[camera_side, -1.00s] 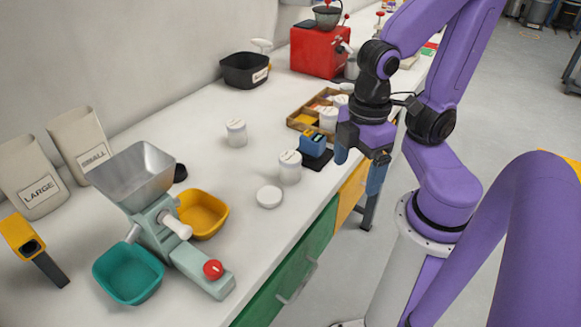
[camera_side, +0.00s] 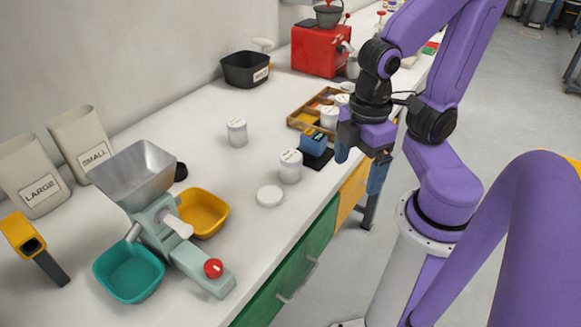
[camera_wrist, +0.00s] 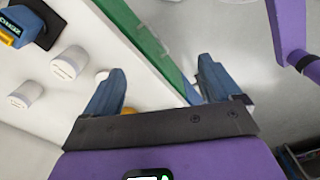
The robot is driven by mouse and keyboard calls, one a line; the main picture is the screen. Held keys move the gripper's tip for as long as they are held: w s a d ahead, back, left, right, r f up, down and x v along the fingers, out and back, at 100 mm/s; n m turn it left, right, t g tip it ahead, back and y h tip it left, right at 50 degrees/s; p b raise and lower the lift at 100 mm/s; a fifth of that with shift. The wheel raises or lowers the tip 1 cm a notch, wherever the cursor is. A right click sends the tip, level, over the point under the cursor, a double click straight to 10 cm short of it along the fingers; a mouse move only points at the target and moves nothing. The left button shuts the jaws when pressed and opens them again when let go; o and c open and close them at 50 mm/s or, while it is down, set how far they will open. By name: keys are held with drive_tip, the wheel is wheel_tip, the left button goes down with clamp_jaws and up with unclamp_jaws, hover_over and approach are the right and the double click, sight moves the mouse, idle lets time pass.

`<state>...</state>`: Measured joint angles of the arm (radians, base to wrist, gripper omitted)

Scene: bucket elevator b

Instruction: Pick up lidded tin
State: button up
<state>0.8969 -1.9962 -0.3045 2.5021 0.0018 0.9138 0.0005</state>
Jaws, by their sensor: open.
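White lidded tins stand upright on the white bench. One tin (camera_side: 290,167) is near the front edge beside a blue device, and another tin (camera_side: 237,131) is farther back. Both also show at the left of the wrist view, the near one (camera_wrist: 70,63) and the far one (camera_wrist: 27,94). More white tins (camera_side: 329,117) stand at the wooden tray. I cannot tell which tin is meant. My gripper (camera_side: 359,165) is open and empty, right of the near tin and by the bench's front edge. In the wrist view the gripper (camera_wrist: 160,83) has nothing between its fingertips.
A flat white disc (camera_side: 270,195) lies in front. A green mill (camera_side: 164,232), teal bowl (camera_side: 128,272) and yellow bowl (camera_side: 205,213) stand left. The wooden tray (camera_side: 299,122) is behind.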

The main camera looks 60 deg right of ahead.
drive_tip(key=n+t+h, duration=0.1)
drive_tip(key=n+h, duration=0.1)
drive_tip(key=n, duration=1.1)
approach(291, 156)
drive_tip(key=f, duration=0.3)
drive_tip(key=d+f, duration=0.1)
drive_tip(key=f, duration=0.1)
drive_tip(key=shift+f, duration=0.35)
drive_tip(key=shift+w+d+f, duration=0.1)
drive_tip(key=shift+w+f, duration=0.05)
drive_tip(key=shift+f, duration=0.85)
drive_tip(key=shift+w+d+f, duration=0.1)
drive_tip(key=shift+w+f, duration=0.1)
drive_tip(key=shift+f, duration=0.8)
drive_tip(key=shift+w+d+f, duration=0.1)
drive_tip(key=shift+w+f, duration=0.05)
drive_tip(key=shift+f, duration=0.8)
drive_tip(key=c, duration=1.2)
